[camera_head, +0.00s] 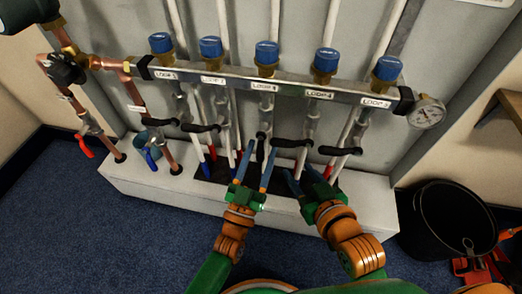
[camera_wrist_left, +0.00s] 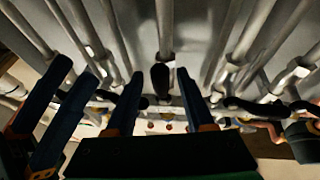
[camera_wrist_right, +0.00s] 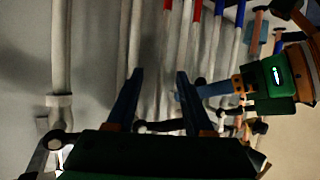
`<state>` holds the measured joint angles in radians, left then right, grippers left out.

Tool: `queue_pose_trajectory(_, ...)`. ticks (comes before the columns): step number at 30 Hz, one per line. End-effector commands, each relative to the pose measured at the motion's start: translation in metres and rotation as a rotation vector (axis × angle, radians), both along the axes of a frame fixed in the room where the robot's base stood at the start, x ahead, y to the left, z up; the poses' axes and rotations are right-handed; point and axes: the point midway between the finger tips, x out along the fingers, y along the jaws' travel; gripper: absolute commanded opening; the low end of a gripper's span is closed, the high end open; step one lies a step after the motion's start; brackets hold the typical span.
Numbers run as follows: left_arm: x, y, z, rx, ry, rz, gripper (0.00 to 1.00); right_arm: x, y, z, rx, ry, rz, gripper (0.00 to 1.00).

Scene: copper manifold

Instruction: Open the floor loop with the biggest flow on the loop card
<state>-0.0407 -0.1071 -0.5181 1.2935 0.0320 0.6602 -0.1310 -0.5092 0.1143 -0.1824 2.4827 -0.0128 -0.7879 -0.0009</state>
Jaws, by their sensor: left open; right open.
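The manifold bar (camera_head: 215,73) carries several blue-capped valves labelled as loops, each with a black lever below. The loop 3 lever (camera_head: 261,146) points down along its pipe. The levers of loop 4 (camera_head: 291,143), loop 5 (camera_head: 340,151), loop 2 (camera_head: 201,128) and loop 1 (camera_head: 162,122) lie across theirs. My left gripper (camera_head: 257,164) is open just below the loop 3 lever; in the left wrist view that lever (camera_wrist_left: 160,78) shows between the fingers, contact unclear. My right gripper (camera_head: 303,178) is open and empty below the loop 4 lever. No loop card is readable.
A pressure gauge (camera_head: 426,113) ends the bar on the right. Copper pipes with red (camera_head: 84,146) and blue (camera_head: 151,159) handles stand at left. A black bucket (camera_head: 448,222) is on the floor at right. A white plinth (camera_head: 150,188) runs below the pipes.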

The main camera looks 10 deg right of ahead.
Motion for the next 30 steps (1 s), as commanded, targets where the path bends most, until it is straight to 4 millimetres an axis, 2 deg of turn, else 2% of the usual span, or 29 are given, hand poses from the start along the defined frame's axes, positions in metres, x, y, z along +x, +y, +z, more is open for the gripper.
queue_pose_trajectory(6,-0.035,0.017,-0.015,0.001,0.004,-0.001,0.53,-0.027,-0.011,-0.039,-0.048,0.244,-0.018,0.52)
queue_pose_trajectory(12,-0.054,0.026,-0.025,0.0,0.001,-0.001,0.53,-0.039,-0.015,-0.052,-0.063,0.329,-0.023,0.52)
queue_pose_trajectory(25,-0.054,0.027,-0.026,0.006,0.014,0.001,0.53,-0.04,-0.015,-0.054,-0.064,0.337,-0.023,0.52)
queue_pose_trajectory(28,-0.043,0.033,-0.046,0.078,0.163,0.013,0.53,-0.045,-0.017,-0.066,-0.075,0.396,-0.026,0.52)
queue_pose_trajectory(30,-0.036,0.048,-0.077,0.17,0.373,0.034,0.53,-0.054,-0.02,-0.083,-0.09,0.475,-0.031,0.52)
